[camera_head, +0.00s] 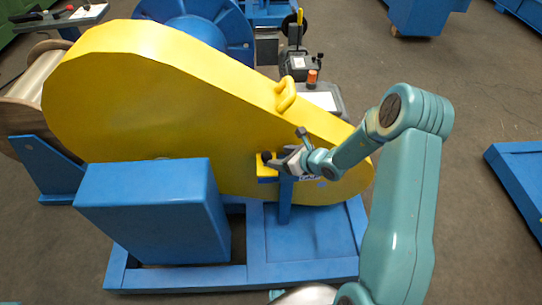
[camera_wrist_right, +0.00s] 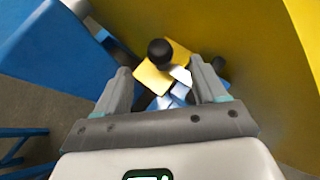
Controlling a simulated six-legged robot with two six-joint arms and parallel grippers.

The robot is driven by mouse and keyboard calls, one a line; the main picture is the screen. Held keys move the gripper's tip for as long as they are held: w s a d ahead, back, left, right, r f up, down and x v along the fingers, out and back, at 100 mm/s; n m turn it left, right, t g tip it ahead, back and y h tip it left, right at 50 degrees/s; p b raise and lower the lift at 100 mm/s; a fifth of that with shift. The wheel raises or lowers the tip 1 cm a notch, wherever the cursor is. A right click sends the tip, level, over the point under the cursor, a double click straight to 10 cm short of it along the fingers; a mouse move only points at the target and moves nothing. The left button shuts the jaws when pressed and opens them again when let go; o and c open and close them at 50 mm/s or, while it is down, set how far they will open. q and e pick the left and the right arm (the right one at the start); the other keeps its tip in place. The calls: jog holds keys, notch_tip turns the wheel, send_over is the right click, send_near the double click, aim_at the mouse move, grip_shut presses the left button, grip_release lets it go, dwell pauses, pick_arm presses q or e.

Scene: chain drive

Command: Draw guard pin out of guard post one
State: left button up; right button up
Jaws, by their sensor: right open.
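The guard pin shows as a black ball knob (camera_wrist_right: 160,51) standing on a yellow tab (camera_wrist_right: 153,77) in the right wrist view. In the head view the knob (camera_head: 267,156) is small and dark, just left of my right gripper (camera_head: 279,161). The tab sits at the top of a blue guard post (camera_head: 285,203) in front of the large yellow guard (camera_head: 170,95). My right gripper also shows in the right wrist view (camera_wrist_right: 163,84), with its fingers apart and the knob beyond the gap between the tips. Nothing is held. The pin's shank is hidden. My left gripper is not in view.
A blue box housing (camera_head: 155,215) stands left of the post on a blue base frame (camera_head: 310,245). A yellow handle (camera_head: 286,94) sticks out from the guard above my right wrist.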

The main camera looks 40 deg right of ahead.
aim_at(269, 156)
jog(key=x, duration=0.6)
jog(key=shift+w+a+f, duration=0.1)
jog(key=shift+w+f, duration=0.1)
jog(key=shift+w, duration=0.05)
jog(key=shift+c, duration=0.3)
jog(key=c, duration=1.2)
jog(key=shift+o, duration=0.2)
notch_tip(269, 156, up, 11)
jog(key=p, duration=0.6)
